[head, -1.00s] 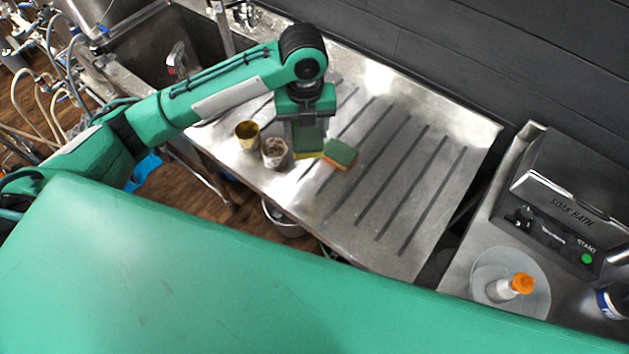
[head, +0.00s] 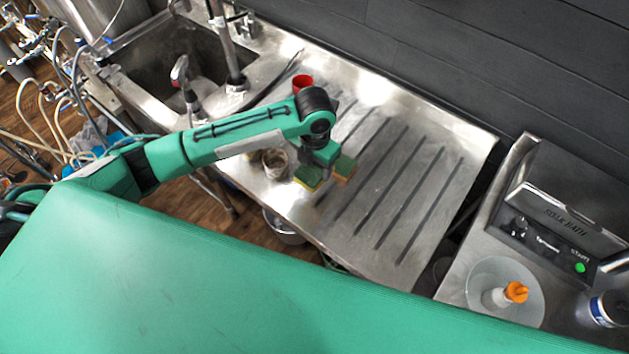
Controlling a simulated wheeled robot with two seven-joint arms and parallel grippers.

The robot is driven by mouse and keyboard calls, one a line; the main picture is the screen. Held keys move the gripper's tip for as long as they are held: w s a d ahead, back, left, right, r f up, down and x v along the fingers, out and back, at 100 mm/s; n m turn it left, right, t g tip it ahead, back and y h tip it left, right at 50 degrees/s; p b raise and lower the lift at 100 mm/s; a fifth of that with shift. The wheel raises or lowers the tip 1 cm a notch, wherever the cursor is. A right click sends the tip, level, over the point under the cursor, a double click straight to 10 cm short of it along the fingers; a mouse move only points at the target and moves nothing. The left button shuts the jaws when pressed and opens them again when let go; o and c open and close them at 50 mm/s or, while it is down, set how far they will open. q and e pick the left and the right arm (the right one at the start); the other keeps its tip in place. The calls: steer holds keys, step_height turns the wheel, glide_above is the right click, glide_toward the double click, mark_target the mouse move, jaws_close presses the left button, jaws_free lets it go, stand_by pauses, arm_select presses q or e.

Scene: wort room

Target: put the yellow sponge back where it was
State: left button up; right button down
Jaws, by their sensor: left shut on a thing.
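My left gripper (head: 318,168) is over the grooved steel drainboard and shut on the yellow sponge (head: 309,178), which shows a green top and a yellow edge at the gripper's lower left. A second sponge, orange with a green top (head: 344,168), is just right of it. The two look close together; I cannot tell whether they touch, or whether the held sponge rests on the steel. My right gripper is not in view.
A brown cup (head: 275,162) stands left of the sponges, partly behind my arm. A red cup (head: 302,83) stands behind my arm. The sink (head: 165,65) is at upper left. The drainboard (head: 400,180) is clear to the right.

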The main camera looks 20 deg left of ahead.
mark_target(315, 177)
arm_select(q)
step_height(315, 177, down, 6)
steer(key=shift+r+p, duration=0.1)
steer(key=shift+p, duration=0.45)
step_height(315, 177, down, 3)
steer(key=shift+f+p, duration=0.1)
steer(key=shift+p, duration=0.35)
steer(key=shift+f, duration=0.45)
steer(key=shift+f, duration=0.1)
steer(key=o, duration=0.9)
steer(key=shift+o, duration=0.2)
